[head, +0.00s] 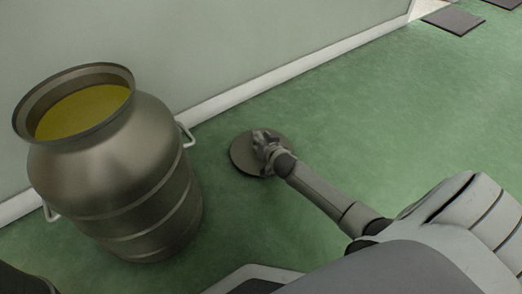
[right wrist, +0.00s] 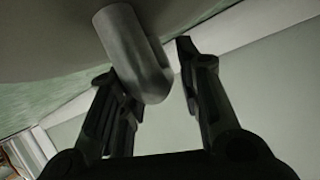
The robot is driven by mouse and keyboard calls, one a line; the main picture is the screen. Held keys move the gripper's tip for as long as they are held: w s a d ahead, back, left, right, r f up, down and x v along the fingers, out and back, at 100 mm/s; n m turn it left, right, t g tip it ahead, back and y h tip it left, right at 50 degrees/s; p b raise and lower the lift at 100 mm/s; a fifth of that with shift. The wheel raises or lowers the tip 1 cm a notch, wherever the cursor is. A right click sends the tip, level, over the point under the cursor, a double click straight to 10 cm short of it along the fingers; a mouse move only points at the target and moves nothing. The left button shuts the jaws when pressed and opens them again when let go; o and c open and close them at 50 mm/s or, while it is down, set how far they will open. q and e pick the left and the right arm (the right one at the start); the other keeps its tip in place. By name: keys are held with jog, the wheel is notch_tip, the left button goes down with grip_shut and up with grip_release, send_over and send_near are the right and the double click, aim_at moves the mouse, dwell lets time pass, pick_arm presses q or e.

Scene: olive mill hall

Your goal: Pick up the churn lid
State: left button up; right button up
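The churn lid (head: 243,157) is a round, flat grey disc lying on the green floor to the right of the metal churn (head: 120,180). My right gripper (head: 264,144) is over the lid and hides part of it. In the right wrist view, the lid (right wrist: 50,35) fills the upper left, and its rounded grey handle (right wrist: 138,62) lies between the fingers of my right gripper (right wrist: 146,65). The fingers are apart. The left finger is close to or touching the handle, and a gap shows beside the right finger. My left gripper is not in view.
The churn stands open, with yellow-green liquid (head: 85,110) inside and side handles. A pale wall (head: 270,40) with a white skirting (head: 290,72) runs behind it. Dark mats (head: 453,20) lie far right. The floor (head: 390,110) right of the lid is clear.

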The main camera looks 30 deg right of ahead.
grip_shut()
jog(key=shift+r, duration=0.1)
dwell(0.3)
